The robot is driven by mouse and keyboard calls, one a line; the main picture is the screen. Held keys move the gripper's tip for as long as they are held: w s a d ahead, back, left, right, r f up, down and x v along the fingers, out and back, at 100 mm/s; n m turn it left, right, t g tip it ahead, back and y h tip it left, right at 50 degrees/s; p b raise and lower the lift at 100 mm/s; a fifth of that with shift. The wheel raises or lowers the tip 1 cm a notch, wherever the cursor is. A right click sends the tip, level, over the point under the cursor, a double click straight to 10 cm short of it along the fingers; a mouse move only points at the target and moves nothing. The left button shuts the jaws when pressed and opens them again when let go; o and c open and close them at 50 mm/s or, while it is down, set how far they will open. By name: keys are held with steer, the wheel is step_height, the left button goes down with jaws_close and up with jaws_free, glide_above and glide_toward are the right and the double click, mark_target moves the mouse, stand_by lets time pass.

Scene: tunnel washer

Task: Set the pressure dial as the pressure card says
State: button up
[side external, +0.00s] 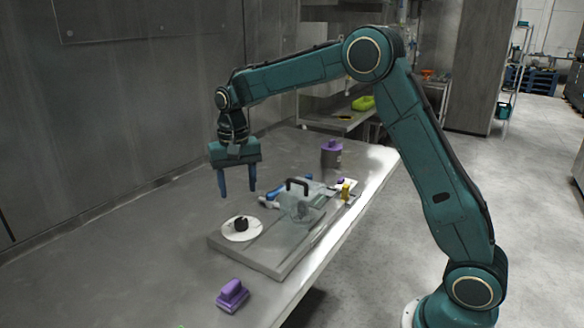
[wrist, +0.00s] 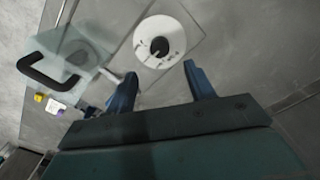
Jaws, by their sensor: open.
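The dial is a white disc (side external: 240,237) with a black knob (side external: 241,223) at its centre, on the near left part of a grey panel (side external: 276,265). In the wrist view the disc (wrist: 147,58) and knob (wrist: 159,47) lie just beyond my fingertips; small dark marks line the disc's rim, too small to read. My gripper (side external: 238,193) is open and empty, pointing down above the dial, apart from it. It also shows in the wrist view (wrist: 160,70). A small white card (side external: 349,186) lies at the panel's far end; I cannot tell its text.
A clear cover (side external: 300,212) with a black handle (side external: 297,183) stands on the panel beside the dial. Small purple and yellow pieces (side external: 346,191) sit by the card.

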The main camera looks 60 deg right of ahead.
steer(key=shift+r, duration=2.45)
steer(key=shift+s, duration=0.1)
steer(key=s+a+r+n+t, duration=0.15)
steer(key=s+r, duration=0.25)
steer(key=s, duration=0.5)
steer(key=s+r+n+t, duration=0.2)
steer(key=s+r, duration=0.2)
steer(key=s, duration=0.4)
steer(key=s+f+n+t, duration=0.1)
steer(key=s+f, duration=0.1)
steer(key=s, duration=0.5)
steer(key=s+a+f+n+t, duration=0.1)
steer(key=s+f+n, duration=0.1)
steer(key=s, duration=0.6)
steer(key=shift+s+f, duration=0.25)
